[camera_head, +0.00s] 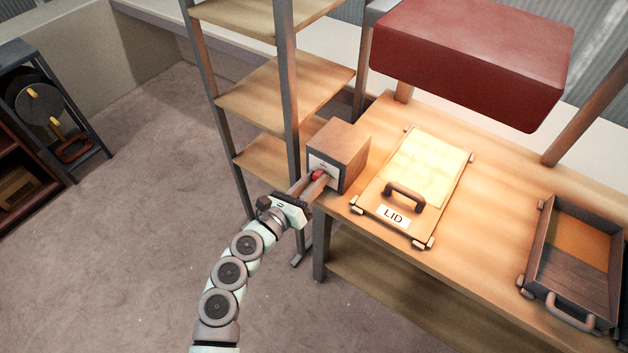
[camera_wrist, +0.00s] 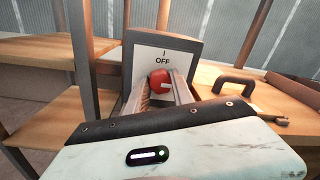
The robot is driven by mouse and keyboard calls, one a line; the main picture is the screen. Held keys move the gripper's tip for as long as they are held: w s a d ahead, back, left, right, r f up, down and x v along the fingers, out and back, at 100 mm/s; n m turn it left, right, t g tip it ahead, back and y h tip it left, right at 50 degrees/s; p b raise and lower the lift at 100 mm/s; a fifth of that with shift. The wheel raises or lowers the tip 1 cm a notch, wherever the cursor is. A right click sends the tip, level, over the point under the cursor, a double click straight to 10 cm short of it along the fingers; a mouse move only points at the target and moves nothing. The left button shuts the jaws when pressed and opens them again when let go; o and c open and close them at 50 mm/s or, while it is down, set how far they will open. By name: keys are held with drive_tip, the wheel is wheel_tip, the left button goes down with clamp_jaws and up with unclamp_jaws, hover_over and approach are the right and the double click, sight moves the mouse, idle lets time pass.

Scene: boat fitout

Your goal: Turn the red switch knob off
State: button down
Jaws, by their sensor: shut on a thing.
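The red switch knob (camera_head: 318,175) sits on the pale front plate of a wooden box (camera_head: 349,146) at the left end of the workbench. In the wrist view the knob (camera_wrist: 159,79) is below the marks "I" and "OFF" on the plate (camera_wrist: 150,57). A small pale mark shows on the knob's lower right; its exact direction is hard to tell. My gripper (camera_head: 311,181) reaches the knob from the front left. In the wrist view my gripper (camera_wrist: 161,90) has one finger on each side of the knob and is shut on it.
A board marked LID (camera_head: 449,196) with a dark handle lies on the bench right of the box. A tray (camera_head: 533,244) stands farther right. A shelf rack (camera_head: 287,90) stands close on the left. A red block (camera_head: 470,60) overhangs the bench.

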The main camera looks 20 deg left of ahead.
idle(0.4)
drive_tip(key=n+p, duration=0.2)
drive_tip(key=n, duration=0.2)
drive_tip(key=shift+r+n, duration=0.1)
drive_tip(key=shift+n, duration=0.3)
drive_tip(key=n+p, duration=0.3)
drive_tip(key=n, duration=0.1)
drive_tip(key=shift+n+p, duration=0.3)
drive_tip(key=n+p, duration=0.4)
drive_tip(key=n, duration=0.1)
drive_tip(key=shift+n+t, duration=0.3)
drive_tip(key=shift+t, duration=0.1)
drive_tip(key=shift+f+n+y+p, duration=0.15)
drive_tip(key=shift+n+y+p, duration=0.05)
drive_tip(key=shift+n+p, duration=0.6)
drive_tip(key=shift+f+n+y+p, duration=0.1)
drive_tip(key=shift+n+y+p, duration=0.1)
drive_tip(key=shift+n+p, duration=0.6)
drive_tip(key=c, duration=1.1)
unclamp_jaws()
drive_tip(key=shift+s, duration=0.1)
